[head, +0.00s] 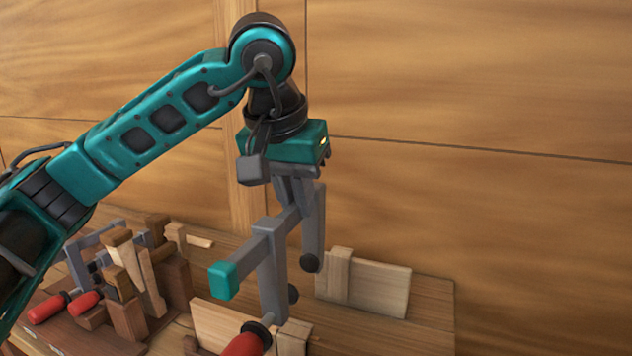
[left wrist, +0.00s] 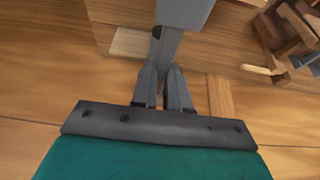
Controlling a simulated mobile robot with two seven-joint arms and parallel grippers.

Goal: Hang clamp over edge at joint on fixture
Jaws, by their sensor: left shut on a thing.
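My left gripper (head: 297,190) points down and is shut on the bar of a grey clamp (head: 270,270). The clamp has a teal bar end, two downward jaws with dark pads, and a red handle at the lower front. It also shows between my fingers in the left wrist view (left wrist: 172,45). Below it, a pale front board (head: 220,322) and a pale back board (head: 375,288) with an upright block (head: 337,275) stand on the bench; they look like the fixture. I cannot tell whether the clamp touches them. My right gripper is out of view.
Wooden blocks and more clamps with red handles (head: 82,303) crowd a rack (head: 125,310) at the left of the bench (head: 430,320). A plank wall (head: 480,90) rises behind. The bench's right end looks clear.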

